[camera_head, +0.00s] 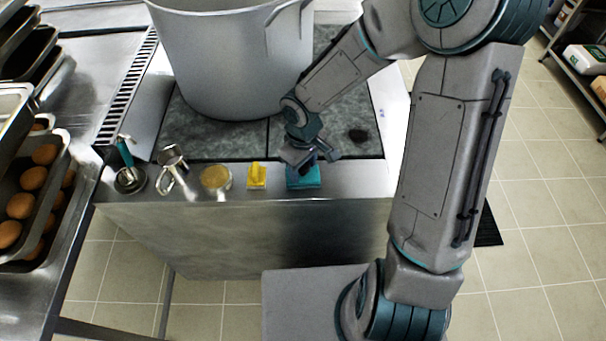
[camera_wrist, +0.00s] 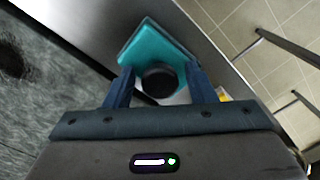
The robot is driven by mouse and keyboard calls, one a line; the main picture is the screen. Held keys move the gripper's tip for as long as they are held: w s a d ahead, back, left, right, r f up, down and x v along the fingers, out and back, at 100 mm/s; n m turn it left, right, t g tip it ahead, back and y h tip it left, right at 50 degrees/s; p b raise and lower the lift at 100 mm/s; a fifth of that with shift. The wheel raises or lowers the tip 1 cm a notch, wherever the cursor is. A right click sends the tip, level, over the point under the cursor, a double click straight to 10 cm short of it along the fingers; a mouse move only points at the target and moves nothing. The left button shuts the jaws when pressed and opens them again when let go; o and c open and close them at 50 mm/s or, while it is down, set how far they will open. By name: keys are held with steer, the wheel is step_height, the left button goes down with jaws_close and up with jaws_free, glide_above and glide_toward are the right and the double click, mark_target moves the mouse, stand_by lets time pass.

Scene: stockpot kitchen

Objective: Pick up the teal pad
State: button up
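The teal pad (camera_head: 304,180) lies near the front edge of the steel counter, at the right end of a row of small items. It also shows in the wrist view (camera_wrist: 154,44), tilted in the picture, with a dark round knob-like part (camera_wrist: 158,82) at its near side. My gripper (camera_head: 316,160) is low over the pad and hides part of its top. In the wrist view my gripper (camera_wrist: 159,70) has its two fingers apart, one on each side of the dark round part. I see small gaps beside it; contact is not clear.
A yellow sponge-like item (camera_head: 257,176), a round tan-topped container (camera_head: 215,178), a metal utensil (camera_head: 167,179) and a teal-handled tool (camera_head: 126,160) stand left of the pad. A large stockpot (camera_head: 235,60) stands behind. Trays with brown round items (camera_head: 33,178) are at far left.

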steer(key=c, duration=0.8)
steer(key=shift+r, duration=0.15)
steer(key=shift+r, duration=0.55)
step_height(320, 180, up, 3)
steer(key=shift+w+f+p, duration=0.1)
steer(key=shift+p, duration=0.2)
steer(key=w+a+r, duration=0.2)
steer(key=w, duration=0.1)
steer(key=w+a+r+b, duration=0.1)
steer(key=w+a+r, duration=0.1)
steer(key=w+a, duration=0.1)
steer(key=w+a+r+b, duration=0.1)
steer(key=w+a+r, duration=0.1)
steer(key=w, duration=0.1)
steer(key=shift+a+r, duration=0.15)
steer(key=shift+r, duration=0.25)
steer(key=shift+o, duration=0.7)
